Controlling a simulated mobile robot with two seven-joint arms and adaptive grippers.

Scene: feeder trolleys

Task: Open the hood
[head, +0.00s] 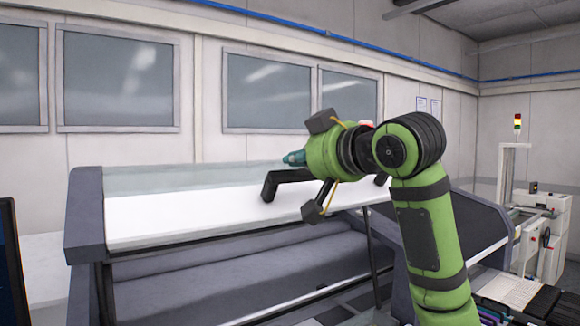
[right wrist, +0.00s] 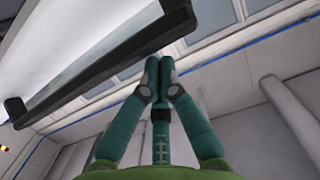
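The hood (head: 190,213) is a long white panel with a clear upper part, set between dark grey end pieces. Its lower edge stands above a dark gap, and the grey inside of the machine shows below. A black bar handle (head: 285,177) sticks out from the hood's front; it also shows in the right wrist view (right wrist: 95,72). My right gripper (head: 293,158) is at the handle, its teal fingertips pointing left just above the bar in the head view. In the right wrist view its fingers (right wrist: 159,65) are together with nothing seen between them. My left gripper is not in view.
A thin dark strut (head: 371,255) stands under the hood's right part. A dark screen edge (head: 10,265) is at the far left. White equipment (head: 540,235) with a signal light stands at the right. Windows line the back wall.

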